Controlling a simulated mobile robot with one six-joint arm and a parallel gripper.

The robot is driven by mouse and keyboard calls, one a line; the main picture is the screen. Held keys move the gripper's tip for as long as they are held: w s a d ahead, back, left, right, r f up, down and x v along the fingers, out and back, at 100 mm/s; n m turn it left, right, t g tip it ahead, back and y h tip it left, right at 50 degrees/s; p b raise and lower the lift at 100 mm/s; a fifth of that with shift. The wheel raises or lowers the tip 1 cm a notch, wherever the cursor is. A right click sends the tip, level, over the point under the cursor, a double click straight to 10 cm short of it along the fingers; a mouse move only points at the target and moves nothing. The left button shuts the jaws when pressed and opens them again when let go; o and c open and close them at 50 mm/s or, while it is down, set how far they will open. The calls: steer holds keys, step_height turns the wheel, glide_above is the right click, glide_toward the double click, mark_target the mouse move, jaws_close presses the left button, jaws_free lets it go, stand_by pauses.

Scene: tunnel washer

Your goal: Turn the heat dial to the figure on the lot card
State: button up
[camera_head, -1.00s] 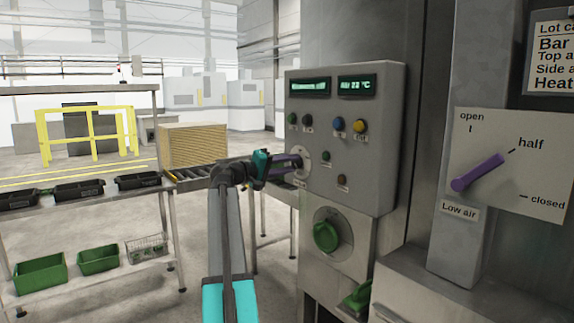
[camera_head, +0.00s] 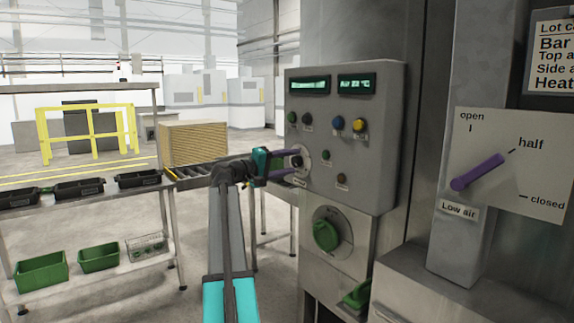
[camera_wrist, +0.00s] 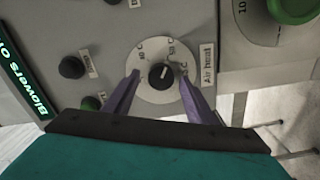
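The heat dial (camera_wrist: 161,75) is a small black knob with a white mark, on a pale round scale labelled "Air heat" in the wrist view. In the head view it is on the grey control panel (camera_head: 375,150), partly hidden by my gripper (camera_head: 295,163). My gripper's purple fingers (camera_wrist: 158,74) are open, one on each side of the knob, with gaps visible; contact is not seen. The mark's exact reading is too small to tell. The lot card (camera_head: 552,55) is at the upper right; its right side is cut off, so the heat figure is out of view.
Several buttons surround the dial, including a blue one (camera_head: 339,123) and a yellow one (camera_head: 359,125). A green rotary handle (camera_head: 326,236) is below. A purple "Low air" lever (camera_head: 478,172) is at right. A roller table (camera_head: 205,172) stands behind my arm.

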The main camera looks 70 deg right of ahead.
steer(key=shift+a+f, duration=0.1)
steer(key=shift+a, duration=0.05)
steer(key=shift+w+a, duration=0.3)
steer(key=shift+a, duration=0.1)
steer(key=b+v, duration=0.3)
steer(key=v, duration=0.9)
steer(key=shift+w+a, duration=0.2)
steer(key=shift+a, duration=0.15)
